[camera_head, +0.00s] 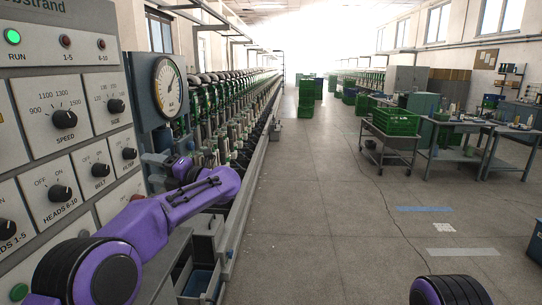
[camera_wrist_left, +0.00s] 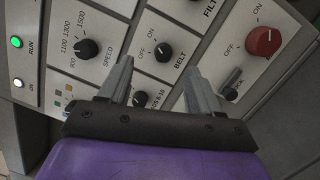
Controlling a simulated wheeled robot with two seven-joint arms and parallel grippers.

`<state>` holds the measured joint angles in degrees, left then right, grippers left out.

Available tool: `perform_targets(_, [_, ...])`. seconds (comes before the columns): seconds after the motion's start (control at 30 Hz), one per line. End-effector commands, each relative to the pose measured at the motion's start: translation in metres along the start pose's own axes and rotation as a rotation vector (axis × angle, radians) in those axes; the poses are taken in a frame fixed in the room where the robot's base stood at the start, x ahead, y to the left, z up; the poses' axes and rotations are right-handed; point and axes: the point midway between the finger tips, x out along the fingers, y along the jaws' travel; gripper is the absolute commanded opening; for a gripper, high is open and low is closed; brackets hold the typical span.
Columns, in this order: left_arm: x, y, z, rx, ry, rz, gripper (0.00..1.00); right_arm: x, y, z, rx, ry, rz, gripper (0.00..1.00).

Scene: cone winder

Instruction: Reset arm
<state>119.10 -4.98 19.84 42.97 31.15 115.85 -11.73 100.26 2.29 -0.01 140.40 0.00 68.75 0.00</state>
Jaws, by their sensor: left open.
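My left arm comes in from the lower left in the head view. Its gripper (camera_head: 160,160) is in front of the control panel's right edge, partly hidden by the wrist. In the left wrist view the gripper (camera_wrist_left: 158,68) is open, with nothing between its fingers. The BELT knob (camera_wrist_left: 163,52) shows between and beyond the fingertips; touching cannot be made out. The SPEED knob (camera_wrist_left: 87,48) is to the left and a red OFF/ON knob (camera_wrist_left: 263,41) to the right. My right gripper is out of view.
The green RUN lamp (camera_head: 12,37) is lit. A round gauge (camera_head: 167,86) stands beside the panel, with the long winder row (camera_head: 222,125) behind. A trolley (camera_head: 391,142) bears a green crate (camera_head: 396,121). The aisle floor (camera_head: 320,190) is clear.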

Motion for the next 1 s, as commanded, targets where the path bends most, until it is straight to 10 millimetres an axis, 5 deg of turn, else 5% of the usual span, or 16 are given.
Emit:
perform_targets(0.27, [-0.022, -0.068, 0.009, 0.285, -0.272, 0.099, 0.64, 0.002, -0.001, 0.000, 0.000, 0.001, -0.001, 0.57])
perform_targets(0.43, [-0.044, -0.143, -0.006, 0.530, -0.483, 0.127, 0.64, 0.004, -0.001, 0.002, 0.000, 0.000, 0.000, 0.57])
perform_targets(0.57, [-0.065, -0.219, -0.042, 0.759, -0.670, 0.114, 0.64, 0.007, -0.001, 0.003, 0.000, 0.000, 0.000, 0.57])
perform_targets(0.77, [-0.101, -0.335, -0.152, 1.139, -0.972, 0.008, 0.64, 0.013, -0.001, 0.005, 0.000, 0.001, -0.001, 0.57])
perform_targets(0.9, [-0.126, -0.393, -0.259, 1.389, -1.166, -0.127, 0.64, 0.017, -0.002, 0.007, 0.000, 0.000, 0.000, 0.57])
perform_targets(1.0, [-0.143, -0.416, -0.346, 1.558, -1.293, -0.254, 0.64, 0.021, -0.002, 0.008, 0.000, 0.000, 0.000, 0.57])
